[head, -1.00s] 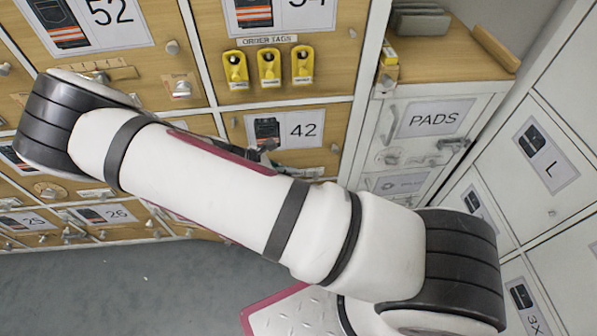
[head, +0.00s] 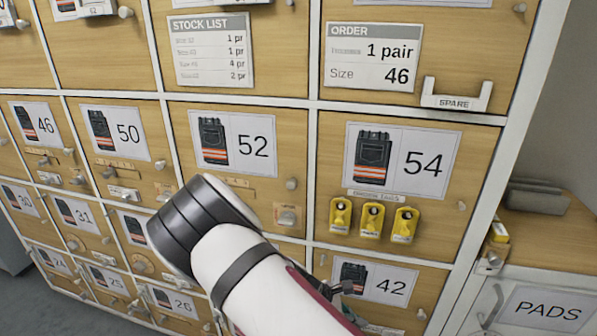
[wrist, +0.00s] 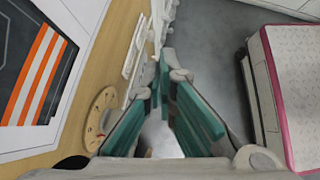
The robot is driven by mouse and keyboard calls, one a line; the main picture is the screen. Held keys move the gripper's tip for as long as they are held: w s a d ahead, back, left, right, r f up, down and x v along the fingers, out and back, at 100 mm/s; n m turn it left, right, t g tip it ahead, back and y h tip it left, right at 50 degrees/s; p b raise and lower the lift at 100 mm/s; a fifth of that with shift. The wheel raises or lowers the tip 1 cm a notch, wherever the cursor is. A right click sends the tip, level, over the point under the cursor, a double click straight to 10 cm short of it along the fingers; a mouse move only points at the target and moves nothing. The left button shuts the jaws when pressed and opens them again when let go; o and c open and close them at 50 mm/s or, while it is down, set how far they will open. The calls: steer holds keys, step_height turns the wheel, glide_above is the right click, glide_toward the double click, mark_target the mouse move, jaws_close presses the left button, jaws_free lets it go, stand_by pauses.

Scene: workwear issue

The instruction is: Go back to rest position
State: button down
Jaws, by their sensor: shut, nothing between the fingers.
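My gripper (wrist: 166,62) shows in the wrist view, its teal-lined fingers converging to tips close together, with nothing between them. It hangs beside a wooden locker front, with grey floor beyond. In the head view my white arm with black joint bands enters from the bottom and covers part of the lower lockers. The gripper itself is mostly hidden there behind the arm. A label with orange-striped workwear (wrist: 38,75) fills the left of the wrist view.
Numbered lockers stand close before me, including 52 (head: 228,145) and 54 (head: 400,165). An order card (head: 373,57), a stock list (head: 212,50) and yellow order tags (head: 372,219) are on them. A PADS cabinet (head: 545,308) stands at right. A round wooden disc (wrist: 101,117) is near my fingers.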

steer(key=s+r+m+g+y, duration=0.1)
steer(key=s+r+m+y, duration=0.4)
steer(key=r, duration=0.8)
steer(key=s+r+m+g+y, duration=0.15)
steer(key=s+r+m, duration=0.5)
steer(key=r, duration=0.75)
steer(key=s+d+r+m+t+y, duration=0.1)
steer(key=s+r+m+t, duration=0.3)
steer(key=s, duration=0.6)
steer(key=s+d+r+m+y, duration=0.1)
steer(key=s+r+m, duration=0.1)
steer(key=s+r, duration=0.6)
step_height(320, 180, up, 20)
steer(key=s+t+p, duration=0.1)
steer(key=t+p, duration=0.2)
steer(key=p, duration=1.7)
steer(key=shift+s+f, duration=0.25)
steer(key=shift+s, duration=0.05)
steer(key=shift+n+y, duration=0.25)
